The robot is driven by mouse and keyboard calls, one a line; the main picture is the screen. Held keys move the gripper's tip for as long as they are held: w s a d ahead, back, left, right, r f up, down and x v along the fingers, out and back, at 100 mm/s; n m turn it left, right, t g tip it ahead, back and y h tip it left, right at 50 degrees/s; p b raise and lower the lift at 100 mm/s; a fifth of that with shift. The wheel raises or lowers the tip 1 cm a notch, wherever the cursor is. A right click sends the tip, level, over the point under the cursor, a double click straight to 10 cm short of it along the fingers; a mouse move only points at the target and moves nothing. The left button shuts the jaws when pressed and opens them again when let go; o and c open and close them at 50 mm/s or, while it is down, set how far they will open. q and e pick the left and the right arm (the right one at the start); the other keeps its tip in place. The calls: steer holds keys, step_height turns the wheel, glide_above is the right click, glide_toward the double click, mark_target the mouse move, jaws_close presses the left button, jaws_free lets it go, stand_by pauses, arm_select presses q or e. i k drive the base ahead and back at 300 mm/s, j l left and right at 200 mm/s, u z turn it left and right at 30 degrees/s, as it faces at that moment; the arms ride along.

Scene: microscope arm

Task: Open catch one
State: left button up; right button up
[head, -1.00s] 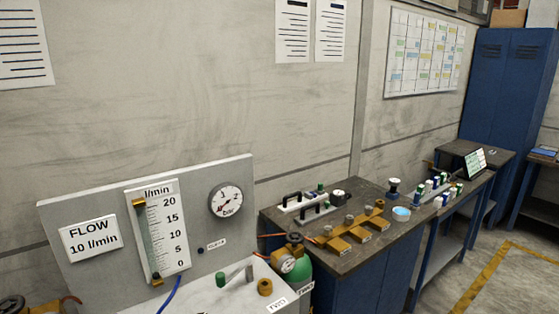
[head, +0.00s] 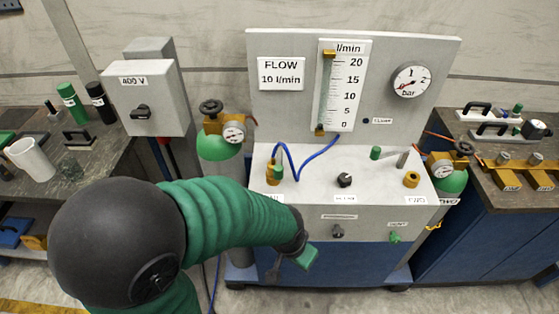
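The bench unit's pale front (head: 365,222) carries a dark knob-like fitting (head: 338,232) under a small label, and a green fitting (head: 395,238) to its right. The labels there are too small to read, so I cannot tell which part is catch one. My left arm, in a green ribbed sleeve, comes in from the lower left. My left gripper (head: 291,264) is low in front of the unit, left of and below the dark fitting. Its fingers look apart, with nothing seen between them. It hides part of the unit's lower left front. My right gripper is out of view.
On the unit stand a flow panel (head: 270,115) with gauge (head: 411,80), a dark knob (head: 345,180) and a blue hose (head: 290,165). Gas cylinders flank it, the left one (head: 217,145) near a 400 V box (head: 140,100). A cluttered bench (head: 480,165) stands right; floor is clear below right.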

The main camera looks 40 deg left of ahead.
mark_target(278, 169)
steer(key=u, duration=1.2)
